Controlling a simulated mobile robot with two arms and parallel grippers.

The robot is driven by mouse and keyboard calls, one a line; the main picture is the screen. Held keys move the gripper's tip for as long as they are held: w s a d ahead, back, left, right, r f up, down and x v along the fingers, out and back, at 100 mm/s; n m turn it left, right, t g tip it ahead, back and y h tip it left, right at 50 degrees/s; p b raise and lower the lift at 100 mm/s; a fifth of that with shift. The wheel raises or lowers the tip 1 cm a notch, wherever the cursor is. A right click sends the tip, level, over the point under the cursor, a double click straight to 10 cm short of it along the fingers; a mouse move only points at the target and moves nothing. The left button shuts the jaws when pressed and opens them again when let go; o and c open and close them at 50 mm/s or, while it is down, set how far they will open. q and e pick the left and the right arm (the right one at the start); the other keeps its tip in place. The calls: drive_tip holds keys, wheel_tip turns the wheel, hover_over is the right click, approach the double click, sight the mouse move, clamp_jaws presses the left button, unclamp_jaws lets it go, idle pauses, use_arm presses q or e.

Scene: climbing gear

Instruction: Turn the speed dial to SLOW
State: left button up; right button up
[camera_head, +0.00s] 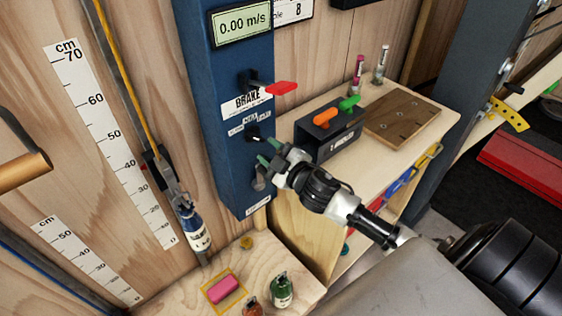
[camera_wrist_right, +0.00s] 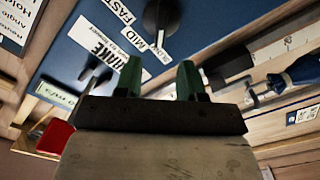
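The black speed dial (camera_head: 254,137) is on the front of the blue panel (camera_head: 224,110), below the BRAKE label. In the right wrist view the dial (camera_wrist_right: 161,12) is at the top, beside small white labels (camera_wrist_right: 134,40) that read FAST, MID and SLOW. My left gripper is not in view.
A red brake lever (camera_head: 281,88) sticks out above the dial. A black box (camera_head: 330,140) with orange and green levers stands on the shelf at right. A pink block (camera_head: 222,289) and small bottles are on the lower bench.

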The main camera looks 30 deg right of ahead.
drive_tip(key=s, duration=0.4)
drive_tip(key=shift+s+d+b, duration=0.35)
drive_tip(key=shift+s+b, duration=0.05)
